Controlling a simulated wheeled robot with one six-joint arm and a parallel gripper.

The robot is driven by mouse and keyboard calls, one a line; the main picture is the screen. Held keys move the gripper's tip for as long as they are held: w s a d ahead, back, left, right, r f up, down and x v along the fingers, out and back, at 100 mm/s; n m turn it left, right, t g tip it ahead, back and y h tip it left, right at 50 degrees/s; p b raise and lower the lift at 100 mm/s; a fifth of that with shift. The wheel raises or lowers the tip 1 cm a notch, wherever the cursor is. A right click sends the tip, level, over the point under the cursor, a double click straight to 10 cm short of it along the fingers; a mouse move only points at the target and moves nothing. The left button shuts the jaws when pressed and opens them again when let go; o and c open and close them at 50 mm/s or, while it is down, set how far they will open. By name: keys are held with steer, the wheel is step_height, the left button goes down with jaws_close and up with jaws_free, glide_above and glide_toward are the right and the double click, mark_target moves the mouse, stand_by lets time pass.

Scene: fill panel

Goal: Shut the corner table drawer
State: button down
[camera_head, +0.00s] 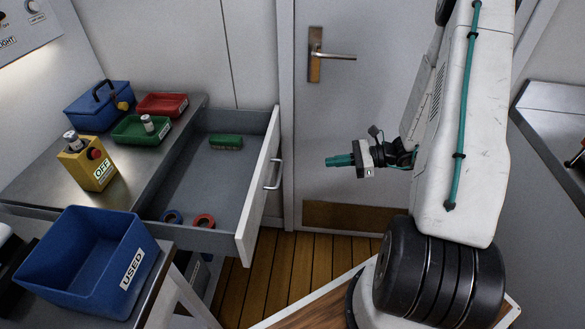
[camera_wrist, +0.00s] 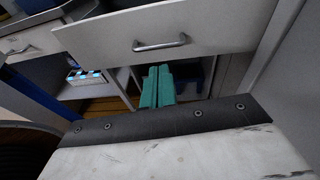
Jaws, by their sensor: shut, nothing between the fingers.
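The corner table drawer (camera_head: 259,187) is pulled well out from under the metal-topped corner table (camera_head: 52,183). Its white front has a metal bar handle (camera_head: 274,172). A green block (camera_head: 226,142), a blue ring (camera_head: 172,217) and a red ring (camera_head: 205,221) lie inside. My gripper (camera_head: 340,161) has teal fingers, shut and empty, to the right of the drawer front and apart from it. In the wrist view the drawer front (camera_wrist: 205,32) and handle (camera_wrist: 160,45) show beyond the fingers (camera_wrist: 158,86). The fingers appear lower than the handle there.
On the table stand a blue toolbox (camera_head: 98,106), red tray (camera_head: 163,104), green tray (camera_head: 141,130) and yellow box (camera_head: 88,166). A blue bin marked USED (camera_head: 88,260) stands in front at left. A closed door (camera_head: 370,95) is behind my gripper. Wooden floor (camera_head: 280,262) is clear beside the drawer.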

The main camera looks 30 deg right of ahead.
steer(key=w+a+f+m, duration=0.1)
steer(key=w+a+f, duration=0.3)
steer(key=w+a, duration=0.3)
steer(key=a, duration=0.3)
steer(key=shift+w+f+t, duration=0.3)
steer(key=shift+w+t, duration=0.1)
steer(key=shift+w+a, duration=0.15)
